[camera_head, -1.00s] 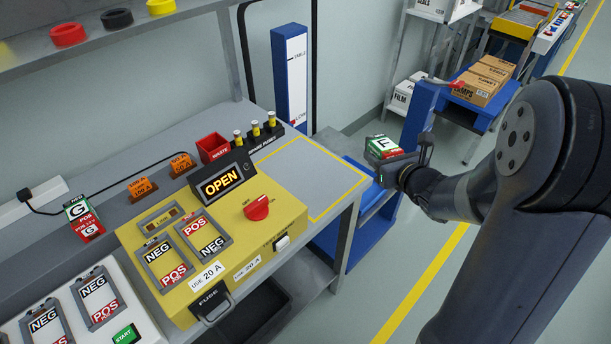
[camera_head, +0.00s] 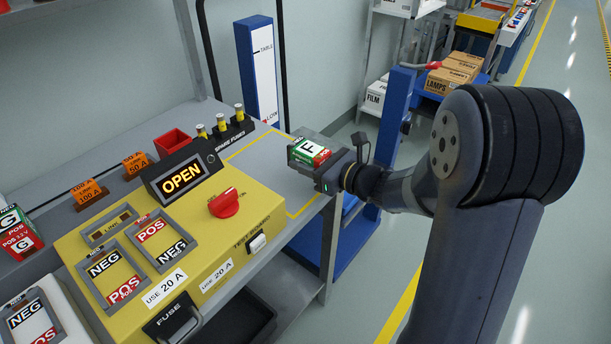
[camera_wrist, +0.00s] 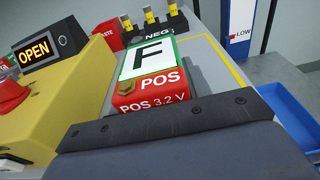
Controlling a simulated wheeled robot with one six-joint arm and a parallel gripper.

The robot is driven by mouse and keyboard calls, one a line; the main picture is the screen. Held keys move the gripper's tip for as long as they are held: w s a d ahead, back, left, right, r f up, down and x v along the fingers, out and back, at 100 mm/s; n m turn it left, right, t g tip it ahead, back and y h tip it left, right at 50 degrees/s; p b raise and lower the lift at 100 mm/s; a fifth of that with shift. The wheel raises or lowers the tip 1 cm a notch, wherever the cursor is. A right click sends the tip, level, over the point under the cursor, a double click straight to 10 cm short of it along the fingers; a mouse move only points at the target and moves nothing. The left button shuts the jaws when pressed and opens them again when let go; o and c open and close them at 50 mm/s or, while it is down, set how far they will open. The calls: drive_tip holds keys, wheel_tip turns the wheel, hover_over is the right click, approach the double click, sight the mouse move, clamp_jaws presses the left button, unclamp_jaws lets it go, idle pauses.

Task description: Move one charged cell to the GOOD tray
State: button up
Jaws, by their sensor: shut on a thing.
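My gripper (camera_head: 330,172) is shut on a cell (camera_head: 308,152) with a white top marked F and green and red sides. It holds the cell at the right end of the bench, near the yellow-outlined area; I cannot tell its exact height. In the wrist view the cell (camera_wrist: 147,62) shows its F label, POS 3.2 V end and a brass terminal beyond the gripper's dark edge (camera_wrist: 170,125). Another cell (camera_head: 18,232), marked G, stands at the left edge of the head view. I see no tray that reads GOOD.
A yellow tester (camera_head: 190,240) with an OPEN display (camera_head: 181,180), red knob (camera_head: 224,203) and two NEG/POS slots stands left of my gripper. Spare fuses (camera_head: 220,128) and a red bin (camera_head: 172,142) are behind it. The yellow-outlined bench area (camera_head: 270,165) looks clear.

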sight(309, 182)
drive_tip(key=shift+f+b, duration=0.4)
drive_tip(key=shift+f, duration=1.6)
drive_tip(key=shift+f, duration=0.2)
drive_tip(key=o, duration=1.4)
drive_tip(key=shift+r, duration=0.1)
